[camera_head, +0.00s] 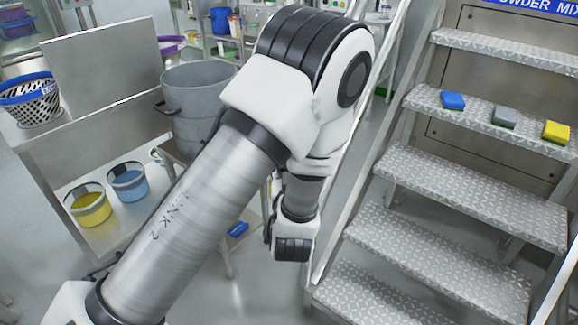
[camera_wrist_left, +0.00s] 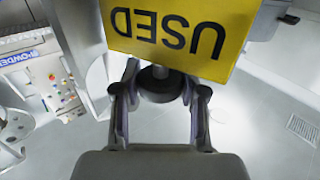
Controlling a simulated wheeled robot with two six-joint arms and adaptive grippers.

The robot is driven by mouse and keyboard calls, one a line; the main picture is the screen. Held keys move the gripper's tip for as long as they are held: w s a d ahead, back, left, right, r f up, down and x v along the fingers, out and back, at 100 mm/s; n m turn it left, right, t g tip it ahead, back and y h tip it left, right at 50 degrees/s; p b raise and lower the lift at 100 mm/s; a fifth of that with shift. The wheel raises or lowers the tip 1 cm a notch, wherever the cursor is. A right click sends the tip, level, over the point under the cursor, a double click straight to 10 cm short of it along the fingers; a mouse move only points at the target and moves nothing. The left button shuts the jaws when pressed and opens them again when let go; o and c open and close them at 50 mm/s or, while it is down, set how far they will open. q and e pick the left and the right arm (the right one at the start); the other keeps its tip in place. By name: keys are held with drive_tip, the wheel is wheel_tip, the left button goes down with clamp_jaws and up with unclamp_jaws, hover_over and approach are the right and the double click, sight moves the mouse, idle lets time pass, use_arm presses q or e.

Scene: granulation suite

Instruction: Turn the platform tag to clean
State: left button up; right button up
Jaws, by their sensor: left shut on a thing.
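The platform tag (camera_wrist_left: 180,30) fills the top of the left wrist view. Its visible face is yellow and reads "USED", upside down in this view. My left gripper (camera_wrist_left: 160,84) is at the tag's near edge, its two fingers on either side of a dark round part under the tag. It is shut on the tag piece; the exact contact is partly hidden by the yellow plate. In the head view my left arm crosses the middle, and its wrist end hangs beside the stairs; the tag cannot be made out there. My right gripper is not in view.
Metal stairs (camera_head: 470,176) stand at the right, with a blue sponge (camera_head: 453,100), a grey-green sponge (camera_head: 504,117) and a yellow sponge (camera_head: 556,132) on one tread. A grey pot (camera_head: 197,95) and two buckets are left of my arm.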

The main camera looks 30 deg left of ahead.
use_arm(q)
drive_tip(key=shift+r+n+g+y+p, duration=0.1)
drive_tip(key=shift+n+g+y+p, duration=0.25)
drive_tip(key=shift+n+g+y, duration=0.85)
drive_tip(key=o, duration=1.2)
drive_tip(key=shift+c, duration=0.2)
drive_tip(key=shift+a, duration=0.1)
